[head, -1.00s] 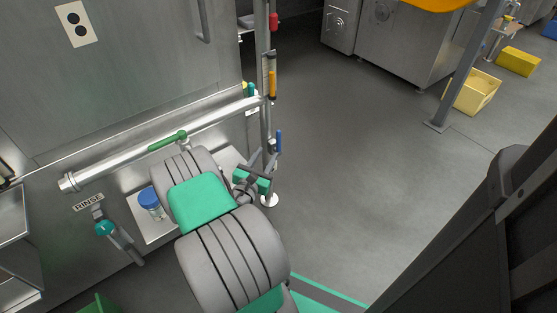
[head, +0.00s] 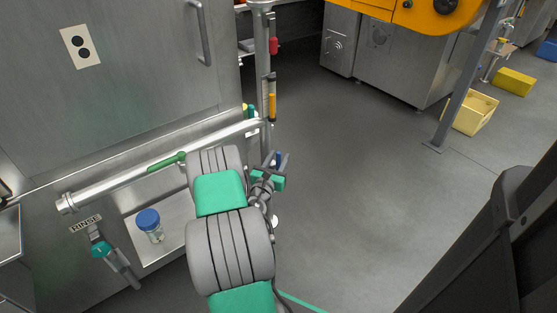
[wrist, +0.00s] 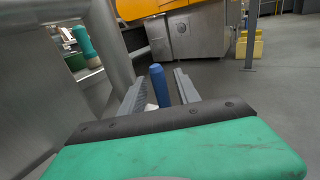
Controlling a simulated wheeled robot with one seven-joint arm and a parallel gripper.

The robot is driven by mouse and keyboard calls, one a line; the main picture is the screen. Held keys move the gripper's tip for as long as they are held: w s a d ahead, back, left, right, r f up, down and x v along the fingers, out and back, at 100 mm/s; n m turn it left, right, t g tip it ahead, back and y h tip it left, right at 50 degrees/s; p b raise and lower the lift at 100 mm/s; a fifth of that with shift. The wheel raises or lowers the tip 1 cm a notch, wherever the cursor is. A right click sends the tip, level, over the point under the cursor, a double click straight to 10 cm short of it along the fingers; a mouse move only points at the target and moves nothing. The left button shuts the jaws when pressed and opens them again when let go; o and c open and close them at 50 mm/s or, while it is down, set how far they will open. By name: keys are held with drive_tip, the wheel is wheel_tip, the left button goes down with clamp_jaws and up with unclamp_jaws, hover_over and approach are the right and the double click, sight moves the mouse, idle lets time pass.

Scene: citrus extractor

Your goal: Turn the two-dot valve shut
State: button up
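A blue handle (head: 278,158) shows at my gripper (head: 272,170), beside the steel post. In the wrist view the blue handle (wrist: 158,86) stands upright between the two grey fingers of my gripper (wrist: 160,84). The fingers are open, with gaps on both sides of it. I cannot tell which handle belongs to the two-dot plate. The base of the blue handle is hidden.
An orange handle (head: 272,106) and a red knob (head: 273,46) are on the steel post. A teal-handled RINSE valve (head: 101,250) and a blue-lidded jar (head: 149,224) are at lower left. A yellow crate (head: 470,113) stands far right. Floor right of the post is clear.

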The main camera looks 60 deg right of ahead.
drive_tip(key=shift+c, duration=0.2)
clamp_jaws()
idle(1.3)
